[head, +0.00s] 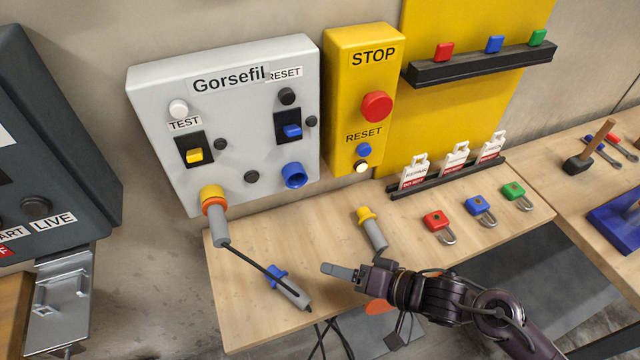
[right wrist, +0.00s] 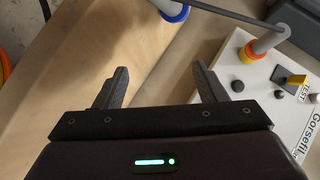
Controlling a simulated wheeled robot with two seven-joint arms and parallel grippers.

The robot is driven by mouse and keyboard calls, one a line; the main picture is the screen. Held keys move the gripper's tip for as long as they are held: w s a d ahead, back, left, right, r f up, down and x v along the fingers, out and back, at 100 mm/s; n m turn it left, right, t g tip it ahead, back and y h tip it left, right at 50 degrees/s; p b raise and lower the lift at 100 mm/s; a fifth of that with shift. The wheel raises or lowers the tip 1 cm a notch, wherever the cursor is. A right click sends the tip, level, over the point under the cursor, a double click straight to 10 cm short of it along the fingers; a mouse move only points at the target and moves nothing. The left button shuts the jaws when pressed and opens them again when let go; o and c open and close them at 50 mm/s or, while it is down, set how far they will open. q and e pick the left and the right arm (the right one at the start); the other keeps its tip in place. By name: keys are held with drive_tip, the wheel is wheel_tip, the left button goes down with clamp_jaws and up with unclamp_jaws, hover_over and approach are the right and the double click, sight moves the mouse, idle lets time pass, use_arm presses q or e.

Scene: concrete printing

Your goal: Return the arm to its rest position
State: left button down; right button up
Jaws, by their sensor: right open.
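My right gripper (head: 343,272) is over the wooden table (head: 240,317), reaching in from the lower right. In the right wrist view its two fingers (right wrist: 160,85) are apart with nothing between them. A grey plug with a blue collar (head: 290,288) lies on the table just left of the gripper. A grey plug with a yellow collar (head: 372,230) lies just behind it, apart from the fingers. A third grey plug with an orange and yellow collar (head: 216,222) sits in the lower left of the grey Gorsefil panel (head: 230,130). My left gripper is not in view.
A yellow STOP box (head: 360,100) stands behind the table. Red (head: 436,222), blue (head: 478,206) and green (head: 514,192) padlocks lie to the right, before a rack of tags (head: 450,178). A dark cable (head: 262,264) runs between two plugs. A hammer (head: 590,150) lies far right.

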drive_tip(key=shift+w+d+r+t+h, duration=0.1)
drive_tip(key=shift+w+r+t+h, duration=0.05)
drive_tip(key=shift+w+t+h, duration=0.2)
drive_tip(key=w+d+h, duration=0.1)
drive_tip(key=w+d+t+h, duration=0.1)
drive_tip(key=h, duration=0.1)
drive_tip(key=shift+d+r+n, duration=0.2)
drive_tip(key=shift+r+n, duration=0.1)
drive_tip(key=shift+n, duration=0.1)
drive_tip(key=d+h, duration=0.4)
drive_tip(key=shift+s+r, duration=0.1)
drive_tip(key=shift+s, duration=0.15)
drive_tip(key=s+d+n+g+h, duration=0.2)
drive_tip(key=s+d+g+h, duration=0.1)
drive_tip(key=s+d+g, duration=0.4)
drive_tip(key=s+a+f+b, duration=0.1)
drive_tip(key=s+f, duration=0.1)
drive_tip(key=f, duration=1.4)
drive_tip(key=s+f+b, duration=0.1)
drive_tip(key=s+f, duration=0.1)
drive_tip(key=f, duration=1.4)
drive_tip(key=s+d+f, duration=0.1)
drive_tip(key=s+f, duration=0.8)
drive_tip(key=f, duration=0.1)
drive_tip(key=s+d+f+b, duration=0.1)
drive_tip(key=s+d+f, duration=0.1)
drive_tip(key=s+f, duration=0.8)
drive_tip(key=shift+s+d+n+g, duration=0.2)
drive_tip(key=shift+d+n+g, duration=0.1)
drive_tip(key=shift+g, duration=0.15)
